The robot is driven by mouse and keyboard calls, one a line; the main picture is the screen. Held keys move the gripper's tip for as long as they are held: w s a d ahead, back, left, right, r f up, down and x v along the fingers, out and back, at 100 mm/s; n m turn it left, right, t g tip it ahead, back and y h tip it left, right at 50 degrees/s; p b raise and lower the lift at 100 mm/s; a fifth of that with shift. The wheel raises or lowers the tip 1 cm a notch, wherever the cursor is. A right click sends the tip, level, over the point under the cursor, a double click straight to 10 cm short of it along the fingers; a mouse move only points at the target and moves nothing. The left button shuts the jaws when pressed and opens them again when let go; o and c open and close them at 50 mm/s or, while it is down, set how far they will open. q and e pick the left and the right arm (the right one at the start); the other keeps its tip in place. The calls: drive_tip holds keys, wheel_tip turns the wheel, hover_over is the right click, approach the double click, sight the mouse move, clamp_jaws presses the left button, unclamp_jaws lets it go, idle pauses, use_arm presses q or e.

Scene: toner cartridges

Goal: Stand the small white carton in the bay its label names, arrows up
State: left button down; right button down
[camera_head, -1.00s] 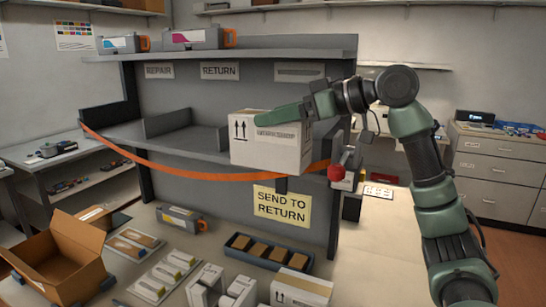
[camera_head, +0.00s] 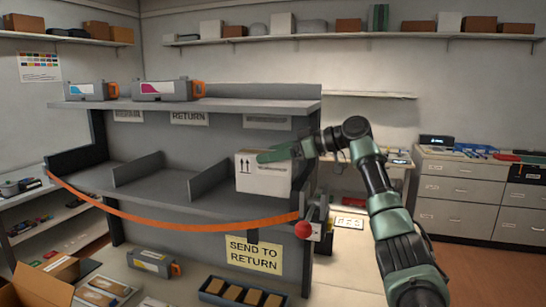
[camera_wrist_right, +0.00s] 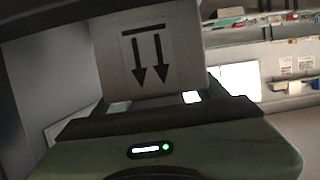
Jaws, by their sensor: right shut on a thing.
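The small white carton (camera_head: 262,178) is upright in the head view, in or just above the right-hand bay of the grey shelf unit (camera_head: 165,210). Its two black arrows point up there. Other print on it is too small to read. My right gripper (camera_head: 280,156) is shut on the carton near its top. In the right wrist view the carton (camera_wrist_right: 150,62) fills the upper middle, its arrows pointing down the picture. I cannot tell whether its base touches the shelf. Over the bays, the RETURN sign (camera_head: 189,118) is readable; the right sign (camera_head: 267,122) is not. My left gripper is not in view.
An orange strap (camera_head: 150,219) sags across the shelf front to a red knob (camera_head: 303,230). A divider (camera_head: 208,180) stands left of the carton. Toner cartridges (camera_head: 165,91) sit on top.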

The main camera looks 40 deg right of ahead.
sight(273, 166)
drive_tip(key=shift+d, duration=0.15)
wheel_tip(273, 166, down, 3)
drive_tip(key=shift+f+p, duration=0.15)
drive_tip(key=shift+p, duration=0.2)
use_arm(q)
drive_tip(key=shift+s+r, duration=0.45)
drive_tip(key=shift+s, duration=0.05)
use_arm(e)
drive_tip(key=shift+f, duration=0.1)
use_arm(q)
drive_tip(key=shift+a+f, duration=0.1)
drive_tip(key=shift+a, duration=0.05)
use_arm(e)
drive_tip(key=c, duration=0.6)
unclamp_jaws()
drive_tip(key=shift+f, duration=0.2)
drive_tip(key=o, duration=0.5)
drive_tip(key=shift+c, duration=0.2)
